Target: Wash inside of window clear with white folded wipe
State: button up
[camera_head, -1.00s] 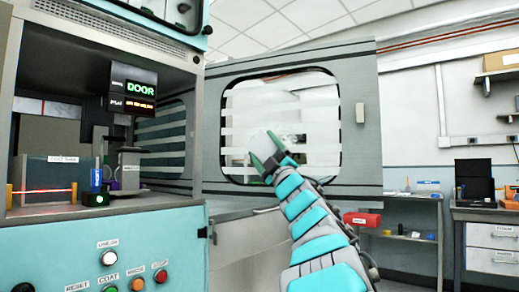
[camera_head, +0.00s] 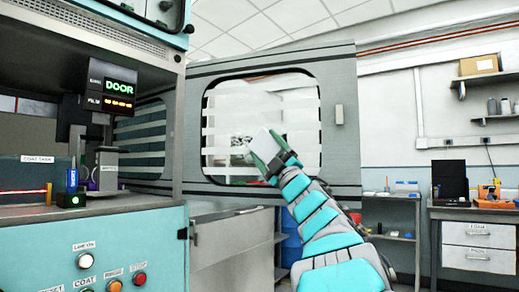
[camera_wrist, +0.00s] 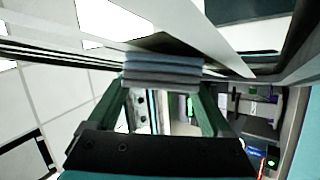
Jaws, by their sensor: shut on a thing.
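The door window (camera_head: 225,100) is a rounded pane in a grey open door panel (camera_head: 338,75), in the middle of the head view. White hazy horizontal bands cross the pane, with clearer strips between them. My gripper (camera_head: 270,163) is shut on the white folded wipe (camera_head: 265,146) in front of the lower middle of the pane. In the wrist view the wipe (camera_wrist: 161,72) shows as stacked grey-blue layers between the fingertips of my gripper (camera_wrist: 162,95). The wipe is close to the pane; I cannot tell whether it touches.
The machine cabinet (camera_head: 140,240) with its lit DOOR display (camera_head: 120,88) and buttons stands on the left. A shelf rack (camera_head: 395,215) and a drawer bench (camera_head: 480,235) stand at the right. A door handle block (camera_head: 339,114) sits right of the window.

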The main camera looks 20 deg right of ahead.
aim_at(292, 147)
jog(key=shift+s+d, duration=0.65)
jog(key=shift+d, duration=0.35)
jog(key=shift+s+d, duration=0.6)
jog(key=shift+d, duration=0.35)
jog(key=shift+s+d, duration=0.65)
jog(key=shift+d, duration=0.35)
jog(key=shift+w, duration=0.1)
